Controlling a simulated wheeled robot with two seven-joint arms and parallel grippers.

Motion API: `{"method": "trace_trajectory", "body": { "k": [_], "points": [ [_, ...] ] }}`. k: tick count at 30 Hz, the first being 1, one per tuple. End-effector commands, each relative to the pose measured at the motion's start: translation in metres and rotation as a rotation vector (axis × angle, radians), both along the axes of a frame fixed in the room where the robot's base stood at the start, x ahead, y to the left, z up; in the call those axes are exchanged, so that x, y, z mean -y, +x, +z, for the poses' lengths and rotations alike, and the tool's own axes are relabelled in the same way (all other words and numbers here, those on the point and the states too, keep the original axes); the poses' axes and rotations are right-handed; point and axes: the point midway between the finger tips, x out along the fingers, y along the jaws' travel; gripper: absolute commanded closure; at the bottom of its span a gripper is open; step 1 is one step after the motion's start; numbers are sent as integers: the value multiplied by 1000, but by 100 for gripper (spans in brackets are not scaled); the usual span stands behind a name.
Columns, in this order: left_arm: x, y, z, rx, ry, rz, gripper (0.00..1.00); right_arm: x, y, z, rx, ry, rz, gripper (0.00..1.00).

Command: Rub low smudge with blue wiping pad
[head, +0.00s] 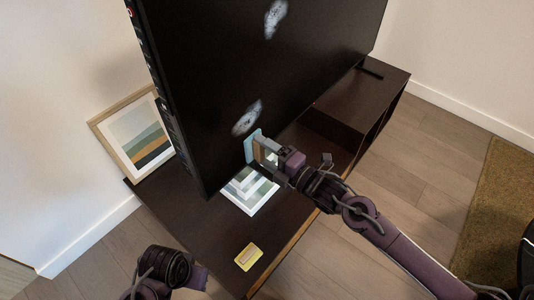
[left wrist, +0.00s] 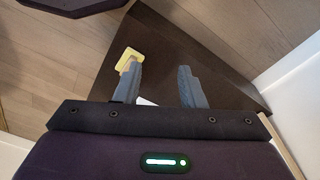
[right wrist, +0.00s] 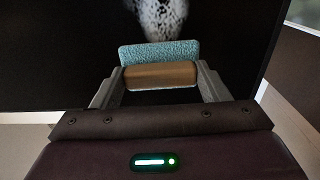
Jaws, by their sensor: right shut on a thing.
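My right gripper (head: 268,152) is shut on the wooden handle of the blue wiping pad (head: 250,146). In the right wrist view the fingers hold the handle (right wrist: 160,75) at both ends, and the blue pad (right wrist: 160,50) faces the screen. The low smudge (head: 247,118), a whitish patch on the black TV screen (head: 200,60), sits just above the pad. It also shows in the right wrist view (right wrist: 160,18), partly cut off. Whether the pad touches the screen I cannot tell. A high smudge (head: 276,18) is further up. My left gripper (left wrist: 158,88) is open and empty.
The dark TV stand (head: 190,220) holds a yellow pad with a wooden handle (head: 248,257), which also shows in the left wrist view (left wrist: 128,58). A striped print (head: 248,190) lies below the screen. A framed picture (head: 135,135) leans behind. A rug (head: 500,220) lies right.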

Motion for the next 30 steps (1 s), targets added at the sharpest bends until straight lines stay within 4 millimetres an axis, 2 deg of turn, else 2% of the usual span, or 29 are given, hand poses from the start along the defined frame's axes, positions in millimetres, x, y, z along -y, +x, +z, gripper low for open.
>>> {"method": "trace_trajectory", "body": {
  "k": [15, 30],
  "points": [
    [22, 9, -5, 114, -57, -46, 64, -35, 34, -1, 2, 2, 1, 50],
    [25, 11, -4, 135, -68, -52, 64, -39, 39, 0, 1, 1, 1, 50]
  ]
}}
